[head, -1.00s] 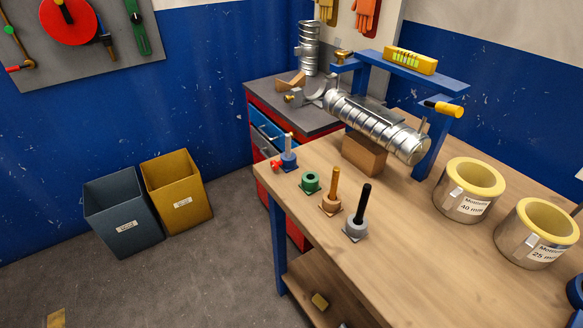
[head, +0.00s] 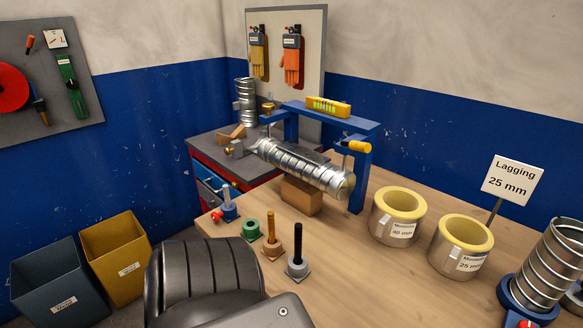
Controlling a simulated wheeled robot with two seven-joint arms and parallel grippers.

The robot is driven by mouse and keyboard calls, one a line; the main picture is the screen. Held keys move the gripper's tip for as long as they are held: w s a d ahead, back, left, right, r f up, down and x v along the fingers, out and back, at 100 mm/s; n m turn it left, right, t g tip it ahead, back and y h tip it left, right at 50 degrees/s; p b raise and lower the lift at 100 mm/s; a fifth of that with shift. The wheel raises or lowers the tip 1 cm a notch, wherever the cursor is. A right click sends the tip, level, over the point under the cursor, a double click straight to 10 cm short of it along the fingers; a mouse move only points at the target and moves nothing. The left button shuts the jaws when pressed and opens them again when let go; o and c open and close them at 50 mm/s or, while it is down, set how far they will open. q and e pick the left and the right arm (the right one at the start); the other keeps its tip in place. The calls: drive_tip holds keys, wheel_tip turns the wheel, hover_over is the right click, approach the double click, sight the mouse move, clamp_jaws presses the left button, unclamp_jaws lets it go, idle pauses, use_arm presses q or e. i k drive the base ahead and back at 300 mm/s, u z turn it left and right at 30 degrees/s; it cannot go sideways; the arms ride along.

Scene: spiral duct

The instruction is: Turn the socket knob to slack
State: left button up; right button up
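A blue socket (head: 229,209) with a small red knob (head: 217,216) and a pale upright pin stands at the bench's left edge. At the lower right, a larger blue socket (head: 520,298) holds an upright spiral duct (head: 551,262). A red knob (head: 527,323) shows at this socket's front, partly cut by the frame edge. I cannot tell the setting of either knob. Neither of my grippers is in view. A dark part of my own arm fills the lower middle, apart from both knobs in the picture.
A horizontal spiral duct (head: 297,167) rests on a wooden block (head: 301,196) by a blue frame (head: 361,180). Two lagging rolls (head: 381,224) (head: 446,257) and a "Lagging 25 mm" sign (head: 509,178) stand right.

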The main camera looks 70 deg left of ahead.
sight(216, 217)
drive_tip(key=z, duration=0.4)
drive_tip(key=k, duration=1.05)
drive_tip(key=u, duration=0.35)
